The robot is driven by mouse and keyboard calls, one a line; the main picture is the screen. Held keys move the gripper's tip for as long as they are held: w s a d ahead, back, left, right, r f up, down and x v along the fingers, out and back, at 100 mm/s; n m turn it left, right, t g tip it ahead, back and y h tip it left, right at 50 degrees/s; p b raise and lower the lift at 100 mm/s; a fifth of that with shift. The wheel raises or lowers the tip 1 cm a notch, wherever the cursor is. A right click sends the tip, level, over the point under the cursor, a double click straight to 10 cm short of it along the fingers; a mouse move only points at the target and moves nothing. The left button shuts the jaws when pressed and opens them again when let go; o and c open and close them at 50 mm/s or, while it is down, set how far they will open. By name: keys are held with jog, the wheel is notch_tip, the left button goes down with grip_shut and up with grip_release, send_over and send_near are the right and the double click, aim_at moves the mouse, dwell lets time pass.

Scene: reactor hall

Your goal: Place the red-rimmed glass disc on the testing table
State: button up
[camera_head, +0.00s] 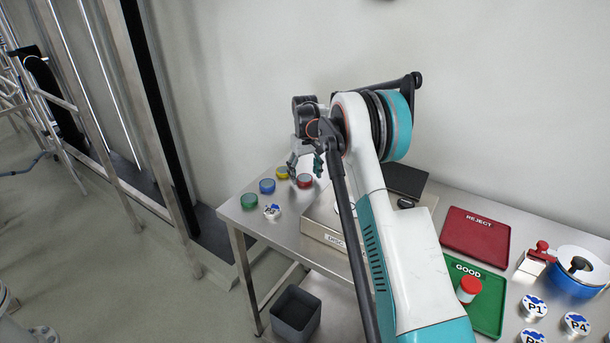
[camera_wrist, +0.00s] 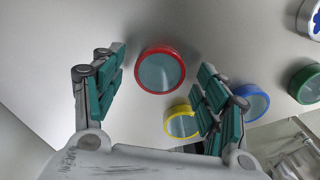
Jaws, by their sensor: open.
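The red-rimmed glass disc (camera_head: 305,181) lies on the left part of the steel table (camera_head: 235,214). In the wrist view the red-rimmed disc (camera_wrist: 160,70) shows whole, with its glass face up, in the gap between the fingertips. My gripper (camera_head: 304,166) is open and empty above the disc, with its fingers apart on either side in the wrist view (camera_wrist: 161,64). The yellow-rimmed disc (camera_wrist: 181,122) lies close by the red one, partly behind the right finger. I cannot tell which surface is the testing table; a labelled box-like unit (camera_head: 322,232) stands partly behind my arm.
A blue-rimmed disc (camera_head: 267,186), a green-rimmed disc (camera_head: 249,201) and a small white piece (camera_head: 272,211) lie nearby. A red REJECT tray (camera_head: 475,236) and a green GOOD tray (camera_head: 487,317) are at right. A grey bin (camera_head: 295,312) stands on the floor.

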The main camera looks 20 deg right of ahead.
aim_at(305, 178)
notch_tip(305, 178, up, 11)
jog(key=p, duration=0.2)
jog(key=s+a+r+t, duration=0.2)
jog(key=s+a+r, duration=0.4)
jog(key=s+r, duration=0.55)
jog(key=s+a+r+t, duration=0.2)
jog(key=s+a+r, duration=0.35)
jog(key=s, duration=0.55)
jog(key=s+a+f+t, duration=0.1)
jog(key=s+a+f, duration=0.1)
jog(key=s, duration=0.9)
jog(key=s+a+f+t, duration=0.2)
jog(key=s+a+f, duration=0.1)
jog(key=s, duration=0.8)
jog(key=shift+s+f, duration=0.25)
jog(key=shift+f, duration=0.55)
jog(key=shift+f+b, duration=0.5)
jog(key=shift+f, duration=0.25)
